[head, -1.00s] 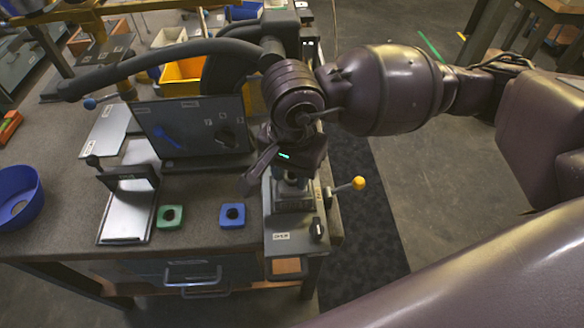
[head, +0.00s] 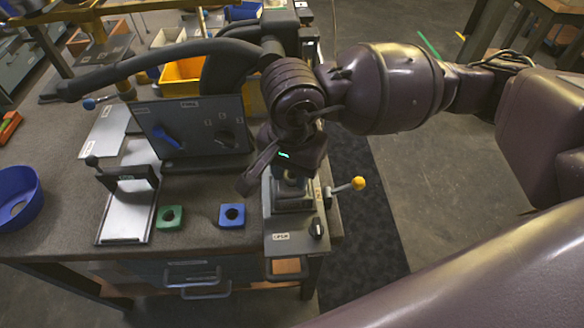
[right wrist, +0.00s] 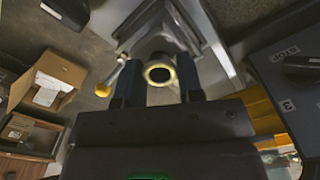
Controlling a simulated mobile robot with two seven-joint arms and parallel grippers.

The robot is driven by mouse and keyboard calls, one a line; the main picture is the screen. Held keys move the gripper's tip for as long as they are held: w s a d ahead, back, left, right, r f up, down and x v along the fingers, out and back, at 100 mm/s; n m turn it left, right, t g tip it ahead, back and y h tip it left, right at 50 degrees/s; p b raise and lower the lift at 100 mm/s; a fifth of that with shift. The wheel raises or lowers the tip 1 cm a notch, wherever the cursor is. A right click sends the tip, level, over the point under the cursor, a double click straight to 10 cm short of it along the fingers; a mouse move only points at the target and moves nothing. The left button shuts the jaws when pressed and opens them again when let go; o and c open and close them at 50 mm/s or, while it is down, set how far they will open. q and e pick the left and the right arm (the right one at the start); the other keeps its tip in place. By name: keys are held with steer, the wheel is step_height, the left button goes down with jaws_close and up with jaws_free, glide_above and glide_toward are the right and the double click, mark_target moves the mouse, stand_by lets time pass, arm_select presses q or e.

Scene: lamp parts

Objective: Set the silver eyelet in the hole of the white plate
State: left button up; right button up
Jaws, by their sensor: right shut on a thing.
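My right gripper (head: 288,184) is over the grey stepped fixture (head: 292,222) at the right end of the bench. In the right wrist view the two dark fingers of my right gripper (right wrist: 159,78) are shut on the eyelet (right wrist: 159,65), a small ring with a pale, yellowish-lit rim and a dark opening. The light grey top of the fixture (right wrist: 135,22) shows just behind the ring. I cannot make out the white plate's hole or whether the eyelet touches anything. My left gripper is out of view.
A lever with a yellow knob (head: 358,183) sticks out right of the fixture. A blue block (head: 232,215) and a green block (head: 170,217), each with a dark hole, sit to the left. A dark upright panel (head: 195,130) stands behind them. A blue bowl (head: 22,207) is far left.

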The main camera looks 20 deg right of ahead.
steer(key=shift+f, duration=0.2)
steer(key=shift+r, duration=0.3)
stand_by(0.3)
steer(key=o, duration=1)
